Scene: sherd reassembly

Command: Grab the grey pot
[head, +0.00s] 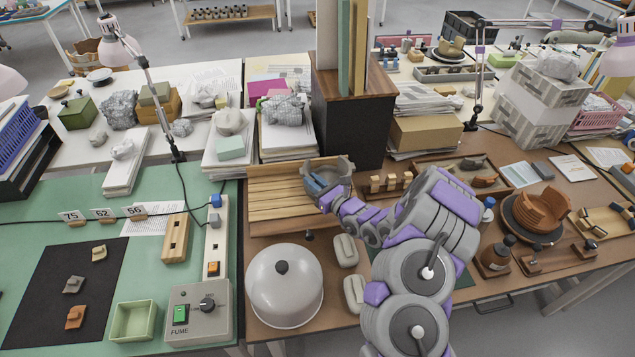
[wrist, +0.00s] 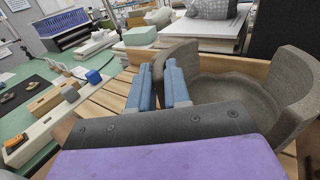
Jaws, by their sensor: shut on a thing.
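The grey pot (head: 341,167) is a broken, open bowl with a gap in its wall. It is at the slatted wooden rack in the middle of the head view. In the wrist view, its curved inside and thick wall (wrist: 288,92) fill the right side. My gripper (head: 319,184) has blue fingers at the pot's left, near side. In the wrist view, the fingers (wrist: 163,84) are a little apart, shut on the pot's wall; the gripped part is mostly hidden. I cannot tell whether the pot touches the slats.
The slatted wooden rack (head: 277,190) lies under and left of the pot. A dark wood-topped cabinet (head: 352,115) stands close behind. A white dome lid (head: 284,290) and pale blocks (head: 346,251) lie in front. A tray of sherds (head: 462,170) is at right.

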